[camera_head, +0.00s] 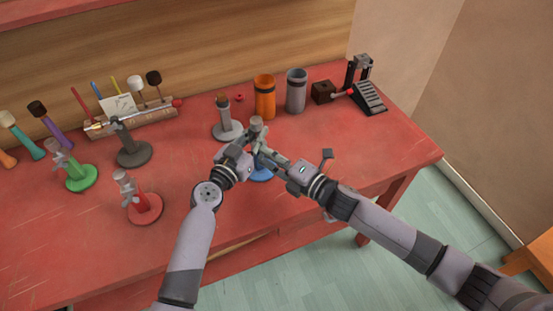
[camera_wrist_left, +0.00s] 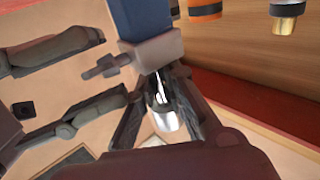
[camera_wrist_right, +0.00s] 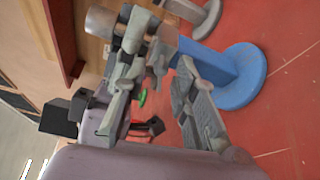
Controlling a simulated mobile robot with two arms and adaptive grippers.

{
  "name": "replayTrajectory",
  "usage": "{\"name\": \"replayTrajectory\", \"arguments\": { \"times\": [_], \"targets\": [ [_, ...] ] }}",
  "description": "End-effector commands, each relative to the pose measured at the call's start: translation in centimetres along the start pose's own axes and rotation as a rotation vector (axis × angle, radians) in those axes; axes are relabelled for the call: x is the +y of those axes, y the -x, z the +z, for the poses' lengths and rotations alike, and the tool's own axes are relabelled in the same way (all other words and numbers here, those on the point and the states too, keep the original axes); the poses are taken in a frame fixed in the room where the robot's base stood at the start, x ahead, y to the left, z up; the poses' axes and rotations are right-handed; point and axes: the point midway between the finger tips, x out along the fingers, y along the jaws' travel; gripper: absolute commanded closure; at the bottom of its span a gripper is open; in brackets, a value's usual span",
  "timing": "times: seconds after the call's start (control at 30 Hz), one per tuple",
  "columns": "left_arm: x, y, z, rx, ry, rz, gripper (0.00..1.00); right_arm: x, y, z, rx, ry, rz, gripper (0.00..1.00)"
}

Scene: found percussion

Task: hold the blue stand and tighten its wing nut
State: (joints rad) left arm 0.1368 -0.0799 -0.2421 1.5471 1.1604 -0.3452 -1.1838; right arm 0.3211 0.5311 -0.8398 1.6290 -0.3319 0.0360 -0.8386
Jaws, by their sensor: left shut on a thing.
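The blue stand has a round blue base (camera_head: 262,174) on the red table, mostly hidden by my grippers in the head view. The base shows clearly in the right wrist view (camera_wrist_right: 240,80). My left gripper (camera_head: 255,148) is shut on the stand's metal upper part (camera_wrist_left: 167,118), above its grey collar (camera_wrist_left: 155,50). The wing nut (camera_wrist_left: 103,67) sticks out from the side of the collar. My right gripper (camera_head: 270,156) is open, its fingers spread on either side of the wing nut, which shows no clear contact.
A grey stand (camera_head: 228,130), an orange cup (camera_head: 265,98) and a grey cup (camera_head: 296,92) stand behind. Red (camera_head: 145,208), green (camera_head: 80,178) and dark grey (camera_head: 133,153) stands are to the left. A black pedal (camera_head: 369,97) is at the back right.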

Motion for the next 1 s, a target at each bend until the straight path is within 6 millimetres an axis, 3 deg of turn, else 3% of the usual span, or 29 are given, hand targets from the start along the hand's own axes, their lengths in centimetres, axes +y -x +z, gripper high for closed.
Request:
{"name": "replayTrajectory", "arguments": {
  "times": [0.17,0.4,0.6,1.0],
  "targets": [
    [0.0,0.0,0.0,0.000,0.000,0.000,1.00,-0.2,2.2,0.0,0.000,0.000,-0.003,0.74],
    [0.0,0.0,0.0,0.000,0.001,0.000,1.00,-0.2,7.5,0.0,0.000,-0.001,-0.004,0.74],
    [0.0,0.0,0.0,0.000,0.000,0.000,1.00,-0.1,10.5,0.0,0.000,-0.002,-0.002,0.74],
    [0.0,0.0,0.0,0.000,0.000,-0.001,1.00,0.0,11.9,0.1,0.000,0.001,0.000,0.74]
  ]
}}
